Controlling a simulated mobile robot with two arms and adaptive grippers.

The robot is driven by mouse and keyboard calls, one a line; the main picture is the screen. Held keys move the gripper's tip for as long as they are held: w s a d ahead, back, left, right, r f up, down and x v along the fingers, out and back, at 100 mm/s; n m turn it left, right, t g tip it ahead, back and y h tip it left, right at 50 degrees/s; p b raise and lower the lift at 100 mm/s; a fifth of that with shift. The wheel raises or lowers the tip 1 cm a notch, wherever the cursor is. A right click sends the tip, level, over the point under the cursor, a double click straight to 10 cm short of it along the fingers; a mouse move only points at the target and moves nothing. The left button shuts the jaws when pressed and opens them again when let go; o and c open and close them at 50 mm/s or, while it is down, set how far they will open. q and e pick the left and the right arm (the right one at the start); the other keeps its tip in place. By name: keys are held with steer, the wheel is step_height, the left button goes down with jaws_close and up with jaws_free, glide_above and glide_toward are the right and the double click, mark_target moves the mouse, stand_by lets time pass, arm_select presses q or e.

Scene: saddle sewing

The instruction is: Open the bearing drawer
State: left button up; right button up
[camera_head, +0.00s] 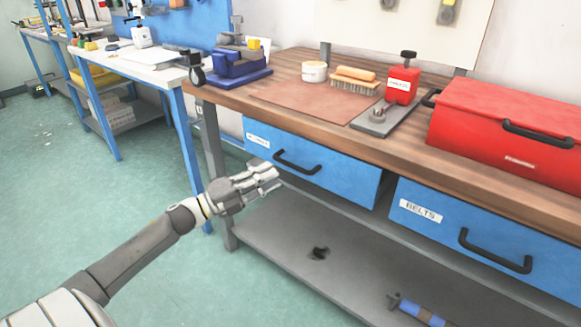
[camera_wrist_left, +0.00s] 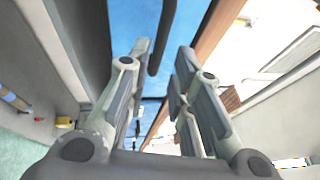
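The left blue drawer (camera_head: 340,178) under the wooden bench top has a small white label (camera_head: 257,138), too blurred to read fully, and a black bar handle (camera_head: 297,163). Its front looks closed. My left gripper (camera_head: 272,177) is in front of the drawer, just left of and below the handle. In the left wrist view, its two fingers (camera_wrist_left: 163,55) stand apart with nothing held. The blue drawer front shows beyond them, and the black handle (camera_wrist_left: 158,38) shows between the fingertips. I cannot tell whether they touch it. My right gripper is not in view.
A second blue drawer (camera_head: 420,232) labelled BELTS is to the right. The grey lower shelf (camera_head: 290,255) lies below. The floor at left is clear.

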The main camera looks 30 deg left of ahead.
mark_target(291, 166)
arm_select(q)
steer(key=x, duration=0.7)
steer(key=shift+w, duration=0.15)
jaws_close()
